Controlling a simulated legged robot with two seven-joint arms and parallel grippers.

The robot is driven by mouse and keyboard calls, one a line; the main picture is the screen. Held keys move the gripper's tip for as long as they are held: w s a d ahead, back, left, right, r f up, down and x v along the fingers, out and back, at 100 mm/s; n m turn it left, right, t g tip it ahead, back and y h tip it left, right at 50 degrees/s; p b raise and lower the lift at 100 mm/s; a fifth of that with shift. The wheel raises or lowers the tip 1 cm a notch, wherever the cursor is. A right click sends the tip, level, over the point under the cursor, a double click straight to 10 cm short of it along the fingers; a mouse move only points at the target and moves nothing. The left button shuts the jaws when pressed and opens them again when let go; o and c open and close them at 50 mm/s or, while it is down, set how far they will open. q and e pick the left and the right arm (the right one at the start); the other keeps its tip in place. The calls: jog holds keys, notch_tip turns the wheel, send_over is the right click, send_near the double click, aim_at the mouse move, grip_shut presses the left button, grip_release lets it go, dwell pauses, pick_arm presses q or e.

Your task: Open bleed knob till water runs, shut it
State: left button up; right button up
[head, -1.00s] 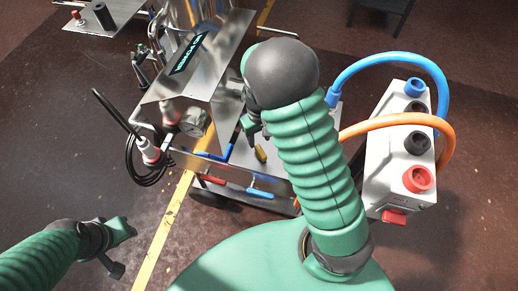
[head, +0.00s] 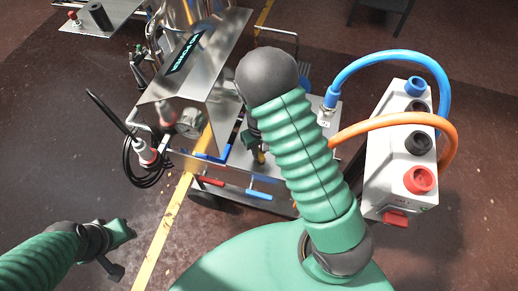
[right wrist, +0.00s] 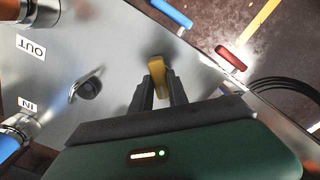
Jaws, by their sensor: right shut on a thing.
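A yellow knob (right wrist: 157,74), which looks like the bleed knob, stands on the steel panel (right wrist: 120,50). In the right wrist view, my right gripper (right wrist: 158,84) has its two dark fingers on either side of the knob, shut on it. In the head view, the right gripper (head: 252,140) is low over the cart's deck, and my own forearm partly hides it. A small yellow part (head: 261,157) shows beside it. I see no running water in either view. My left gripper (head: 115,245) is away from the cart at lower left; its jaw opening is unclear.
A metal fitting (right wrist: 86,88) is left of the knob, near the OUT and IN labels. Blue (head: 262,195) and red (head: 211,181) handles line the cart's front. Blue and orange hoses (head: 449,150) loop around a white box (head: 385,165) at right.

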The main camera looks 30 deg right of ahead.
jog(key=shift+m, duration=0.3)
grip_shut()
jog(key=shift+r+m+p, duration=0.1)
jog(key=shift+m+p, duration=0.9)
jog(key=shift+m, duration=0.2)
jog(key=m+p, duration=0.3)
jog(key=m, duration=0.2)
jog(key=m+p, duration=0.2)
jog(key=m, duration=0.3)
jog(key=shift+m+p, duration=0.8)
jog(key=shift+m, duration=1.3)
jog(key=o, duration=0.9)
grip_release()
jog(key=shift+w, duration=0.1)
